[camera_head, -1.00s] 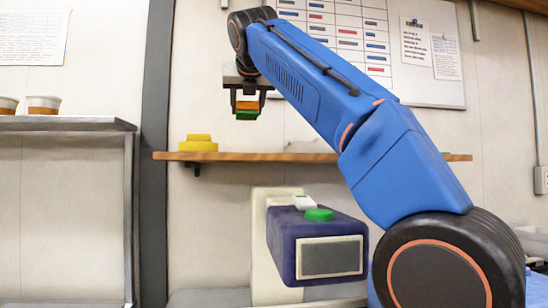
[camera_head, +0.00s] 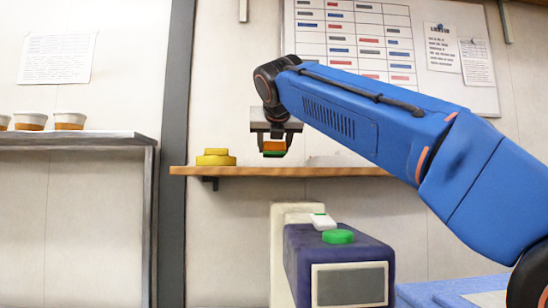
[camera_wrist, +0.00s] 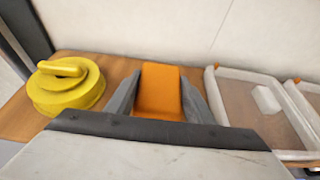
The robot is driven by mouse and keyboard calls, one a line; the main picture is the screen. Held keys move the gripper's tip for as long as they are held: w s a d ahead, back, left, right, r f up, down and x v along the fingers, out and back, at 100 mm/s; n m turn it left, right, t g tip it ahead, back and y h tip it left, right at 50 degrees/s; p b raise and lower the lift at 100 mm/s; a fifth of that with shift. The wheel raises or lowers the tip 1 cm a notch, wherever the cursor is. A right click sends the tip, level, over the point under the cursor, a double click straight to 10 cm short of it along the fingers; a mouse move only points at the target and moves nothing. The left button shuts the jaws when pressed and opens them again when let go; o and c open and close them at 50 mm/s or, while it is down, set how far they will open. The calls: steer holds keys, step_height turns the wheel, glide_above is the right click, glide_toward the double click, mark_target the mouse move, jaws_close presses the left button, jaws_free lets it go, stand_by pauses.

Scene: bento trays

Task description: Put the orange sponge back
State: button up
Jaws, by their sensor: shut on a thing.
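My gripper (camera_head: 275,150) is shut on the orange sponge (camera_head: 274,144), which has a green underside in the head view. The sponge's orange top also shows between the fingers in the wrist view (camera_wrist: 160,90). The gripper holds it over the wooden wall shelf (camera_head: 290,171), close above or at the board; I cannot tell whether the sponge touches it. A yellow round object with a handle (camera_wrist: 66,87) sits on the shelf to the left of the sponge. It also shows in the head view (camera_head: 215,158).
Clear containers (camera_wrist: 262,72) stand on the shelf to the right of my gripper, one with a white block inside. Below the shelf is a dark blue machine (camera_head: 338,262) with a green knob. Cups (camera_head: 69,121) stand on a grey shelf at left.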

mark_target(274, 156)
steer(key=shift+f, duration=1.55)
steer(key=shift+f, duration=0.1)
steer(key=o, duration=1.1)
steer(key=shift+o, duration=0.2)
steer(key=v, duration=1.2)
